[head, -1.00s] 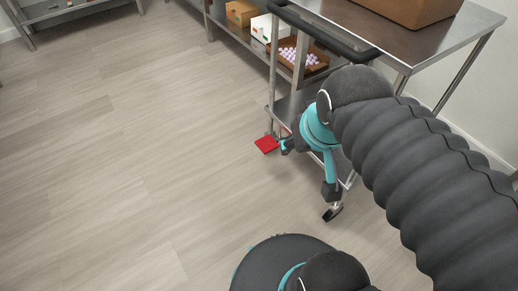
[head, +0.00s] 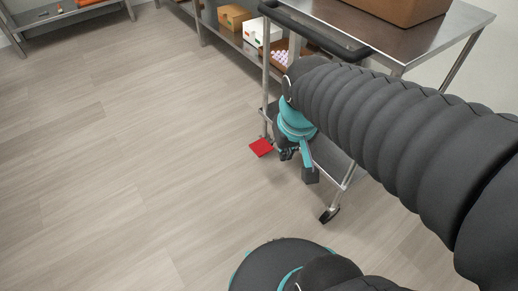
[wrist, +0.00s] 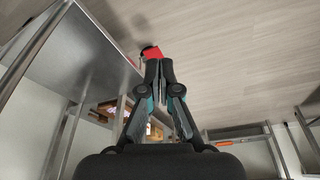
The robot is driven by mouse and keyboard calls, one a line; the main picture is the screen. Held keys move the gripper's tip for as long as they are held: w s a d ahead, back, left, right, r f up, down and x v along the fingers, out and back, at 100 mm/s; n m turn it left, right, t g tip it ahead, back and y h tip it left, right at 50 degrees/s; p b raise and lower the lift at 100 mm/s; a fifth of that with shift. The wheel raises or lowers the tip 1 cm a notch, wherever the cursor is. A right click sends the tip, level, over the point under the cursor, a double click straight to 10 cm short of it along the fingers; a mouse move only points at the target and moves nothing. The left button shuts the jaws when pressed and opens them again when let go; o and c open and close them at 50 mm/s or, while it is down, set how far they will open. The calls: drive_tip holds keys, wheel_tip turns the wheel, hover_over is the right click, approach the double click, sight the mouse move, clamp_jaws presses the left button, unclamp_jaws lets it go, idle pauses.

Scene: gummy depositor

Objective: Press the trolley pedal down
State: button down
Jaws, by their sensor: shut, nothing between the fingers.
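The red trolley pedal (head: 261,147) sits low at the left foot of the steel trolley, just above the floor. It also shows in the wrist view (wrist: 151,53), just beyond the fingertips. My gripper (head: 284,154) is low beside the trolley, immediately right of the pedal in the head view. In the wrist view my gripper (wrist: 158,64) is shut and empty, its tips overlapping the pedal's near edge. I cannot tell whether they touch it. The trolley has a black handle (head: 312,30) and a grey lower shelf (head: 332,160). My arm hides part of the trolley.
A caster (head: 329,215) stands at the trolley's near corner. A brown box (head: 405,8) rests on the steel top. Small boxes (head: 234,17) sit on a low shelf behind. The floor (head: 130,150) left of the pedal is clear.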

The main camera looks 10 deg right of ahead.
drive_tip(key=w+f+n+g+b, duration=0.2)
drive_tip(key=w+f+g, duration=0.2)
drive_tip(key=w+f, duration=1)
drive_tip(key=n+h+b, duration=0.1)
drive_tip(key=n, duration=1.2)
approach(258, 148)
drive_tip(key=shift+s+f+t, duration=0.3)
drive_tip(key=shift+s+t, duration=0.1)
drive_tip(key=shift+s, duration=0.25)
drive_tip(key=shift+w+r+n, duration=0.1)
drive_tip(key=shift+w+n, duration=0.15)
drive_tip(key=shift+n, duration=1.15)
drive_tip(key=shift+b, duration=0.3)
drive_tip(key=shift+d+f+b, duration=0.15)
drive_tip(key=shift+f+b, duration=0.85)
drive_tip(key=shift+f, duration=0.75)
drive_tip(key=shift+d+f+b, duration=0.2)
drive_tip(key=shift+f+b, duration=0.75)
drive_tip(key=shift+f, duration=0.8)
